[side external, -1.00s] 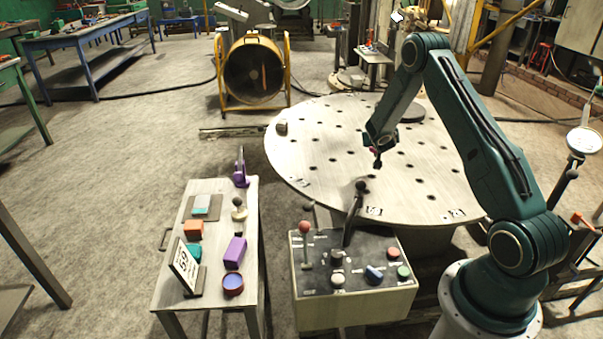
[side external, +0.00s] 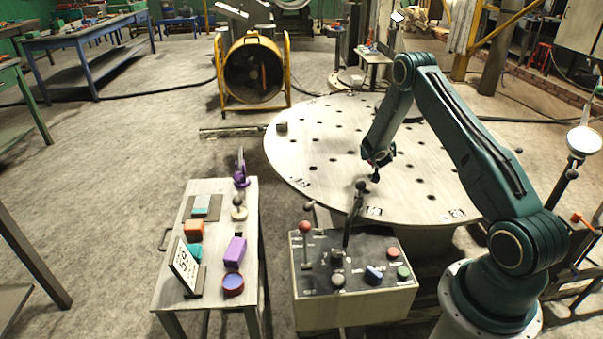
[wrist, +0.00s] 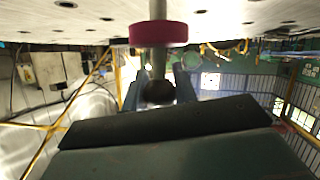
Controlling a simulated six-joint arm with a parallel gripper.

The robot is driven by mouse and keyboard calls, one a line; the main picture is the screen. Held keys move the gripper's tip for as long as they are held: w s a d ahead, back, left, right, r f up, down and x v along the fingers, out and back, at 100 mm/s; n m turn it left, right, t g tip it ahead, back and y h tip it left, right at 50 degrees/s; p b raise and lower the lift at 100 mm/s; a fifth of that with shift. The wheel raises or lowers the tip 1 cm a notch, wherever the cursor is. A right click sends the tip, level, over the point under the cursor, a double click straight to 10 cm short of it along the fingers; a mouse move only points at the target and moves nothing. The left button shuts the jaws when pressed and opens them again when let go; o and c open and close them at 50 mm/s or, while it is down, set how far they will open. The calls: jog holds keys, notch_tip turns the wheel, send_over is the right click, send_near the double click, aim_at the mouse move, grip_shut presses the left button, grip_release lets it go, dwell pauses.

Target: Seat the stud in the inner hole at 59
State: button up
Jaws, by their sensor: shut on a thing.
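My gripper (side external: 377,163) hangs above the near middle part of the large round plate (side external: 330,150), which has many dark holes. It is shut on the stud (side external: 376,178), a small dark piece pointing down in the side view. In the wrist view my gripper (wrist: 158,88) holds the stud by its dark ball end, and its grey shaft and magenta collar (wrist: 158,34) show beyond. The plate fills the top of that view. The stud's tip is cut off there, and I cannot tell which hole lies under it. A sign (side external: 184,265) reading 59 stands on the side table.
A control box (side external: 352,300) with levers and buttons stands in front of the plate. The small side table (side external: 170,295) at left carries several coloured blocks and parts. A yellow-framed fan (side external: 253,75) stands behind.

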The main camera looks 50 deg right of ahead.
jog(key=shift+f, duration=0.65)
jog(key=shift+f, duration=2.35)
dwell(0.5)
jog(key=o, duration=0.7)
jog(key=shift+o, duration=0.2)
jog(key=shift+r, duration=0.2)
jog(key=shift+r, duration=3.55)
jog(key=o, duration=0.6)
jog(key=shift+c, duration=0.2)
